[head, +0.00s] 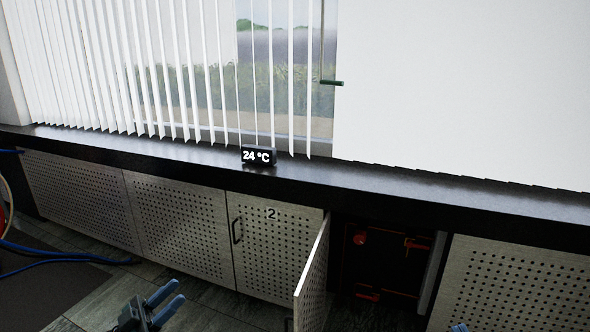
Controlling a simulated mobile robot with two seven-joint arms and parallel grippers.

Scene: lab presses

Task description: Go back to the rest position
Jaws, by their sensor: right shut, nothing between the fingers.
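My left gripper (170,297) shows at the bottom left of the head view, over the floor in front of the perforated cabinets. Its two blue fingers stand slightly apart with nothing between them. Of my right gripper (459,328) only a small blue tip shows at the bottom edge, right of the open cabinet. It is shut and empty. The rest of it is out of frame.
A cabinet door (313,279) stands open, jutting outward beside the closed door marked 2 (272,240). Orange-red parts (366,293) show in the dark opening. A temperature display (258,156) sits on the black sill (330,179). Blue hoses (70,255) lie at the left.

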